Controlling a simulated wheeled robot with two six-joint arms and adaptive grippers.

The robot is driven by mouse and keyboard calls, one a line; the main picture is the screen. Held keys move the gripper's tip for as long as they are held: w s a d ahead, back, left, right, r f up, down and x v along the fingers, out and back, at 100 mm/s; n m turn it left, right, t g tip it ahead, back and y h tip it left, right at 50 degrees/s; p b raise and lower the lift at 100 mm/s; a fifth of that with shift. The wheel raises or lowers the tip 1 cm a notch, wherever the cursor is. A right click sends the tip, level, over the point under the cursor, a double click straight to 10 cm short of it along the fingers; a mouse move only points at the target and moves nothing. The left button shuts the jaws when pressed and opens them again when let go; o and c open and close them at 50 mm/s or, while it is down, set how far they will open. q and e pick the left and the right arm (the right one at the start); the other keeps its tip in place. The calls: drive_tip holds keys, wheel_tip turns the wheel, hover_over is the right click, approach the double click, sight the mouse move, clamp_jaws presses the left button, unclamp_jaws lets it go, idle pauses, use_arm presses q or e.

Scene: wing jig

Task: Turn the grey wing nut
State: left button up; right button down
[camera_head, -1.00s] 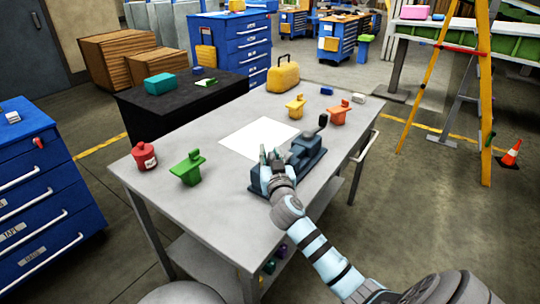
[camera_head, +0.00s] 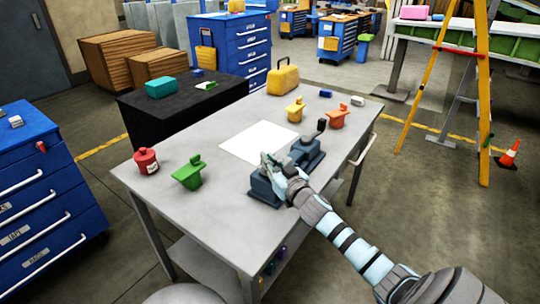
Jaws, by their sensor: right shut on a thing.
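A dark blue-grey jig (camera_head: 308,155) sits on the grey workbench, right of a white sheet. My left gripper is not in view.
On the workbench (camera_head: 215,225) are a red canister (camera_head: 146,161), a green piece (camera_head: 188,173), a yellow piece (camera_head: 295,108), an orange piece (camera_head: 338,117) and a yellow case (camera_head: 283,80). The white sheet (camera_head: 258,141) lies flat. The bench's near left is bare.

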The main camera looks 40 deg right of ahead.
drive_tip(key=r+p, duration=0.1)
drive_tip(key=p, duration=0.1)
drive_tip(key=n+y+p, duration=0.1)
drive_tip(key=p, duration=0.1)
drive_tip(key=r+y+p, duration=0.1)
drive_tip(key=p, duration=0.1)
drive_tip(key=shift+d+r+p, duration=0.25)
drive_tip(key=shift+r+p, duration=0.05)
drive_tip(key=shift+p, duration=0.1)
drive_tip(key=shift+a+f+n+y+p, duration=0.3)
drive_tip(key=shift+n+y+p, duration=0.4)
drive_tip(key=shift+p, duration=0.35)
wheel_tip(320, 180, down, 2)
drive_tip(key=n+y+b, duration=0.1)
drive_tip(key=y+b, duration=0.1)
drive_tip(key=y, duration=0.1)
drive_tip(key=shift+d+n, duration=0.15)
drive_tip(key=shift+n, duration=0.25)
drive_tip(key=shift+n+g+y+b, duration=0.3)
drive_tip(key=shift+n+y+b, duration=0.2)
drive_tip(key=shift+y+b, duration=0.25)
drive_tip(key=shift+s+f+y, duration=0.1)
drive_tip(key=shift+f+y, duration=0.05)
drive_tip(key=shift+y, duration=0.1)
drive_tip(key=c, duration=1.7)
unclamp_jaws()
